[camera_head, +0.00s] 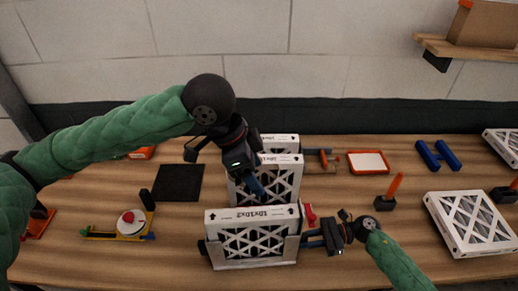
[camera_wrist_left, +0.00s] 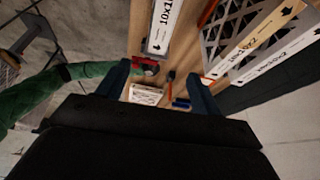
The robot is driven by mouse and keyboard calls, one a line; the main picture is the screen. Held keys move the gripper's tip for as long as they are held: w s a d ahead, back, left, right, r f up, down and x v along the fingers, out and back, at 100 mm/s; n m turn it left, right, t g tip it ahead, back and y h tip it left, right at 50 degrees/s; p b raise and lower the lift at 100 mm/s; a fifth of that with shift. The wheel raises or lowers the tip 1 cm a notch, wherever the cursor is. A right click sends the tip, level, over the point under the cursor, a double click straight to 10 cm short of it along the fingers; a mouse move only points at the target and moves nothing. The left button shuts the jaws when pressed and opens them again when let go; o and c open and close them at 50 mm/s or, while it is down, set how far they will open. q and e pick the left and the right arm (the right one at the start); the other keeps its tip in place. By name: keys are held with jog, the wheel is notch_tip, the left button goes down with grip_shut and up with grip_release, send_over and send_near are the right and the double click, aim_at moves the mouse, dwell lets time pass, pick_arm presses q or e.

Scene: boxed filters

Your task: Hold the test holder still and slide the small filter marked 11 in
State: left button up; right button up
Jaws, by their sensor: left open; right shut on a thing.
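A white lattice-faced filter (camera_head: 252,216), its top label reading about 10x10x2, stands upright at the front middle, with a pale frame around its lower part that looks like the test holder (camera_head: 255,264). My right gripper (camera_head: 312,238) is shut at the right side of that holder; the exact contact is small and partly hidden. Two similar filters (camera_head: 282,159) stand upright behind it. My left gripper (camera_head: 258,190) is open and empty above and between the front and rear filters; its spread fingers show in the left wrist view (camera_wrist_left: 160,88). No mark 11 is legible.
A black mat (camera_head: 178,182) and a yellow-based dial device (camera_head: 130,223) lie left. An orange-rimmed tray (camera_head: 368,162), a blue rack (camera_head: 438,155), an orange-handled tool in a black stand (camera_head: 385,203) and a flat-lying white filter (camera_head: 472,222) lie right. Front right table is fairly clear.

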pick_arm(q)
jog(key=shift+w+d+r, duration=0.1)
jog(key=shift+d+r, duration=0.1)
jog(key=shift+r, duration=0.75)
jog(key=shift+s+d+r, duration=0.1)
jog(key=shift+d+r, duration=0.05)
jog(key=shift+r, duration=0.75)
jog(key=shift+w+d+r, duration=0.1)
jog(key=shift+d+r, duration=0.1)
jog(key=shift+r, duration=0.75)
pick_arm(e)
jog(key=o, duration=0.8)
jog(key=shift+o, duration=0.2)
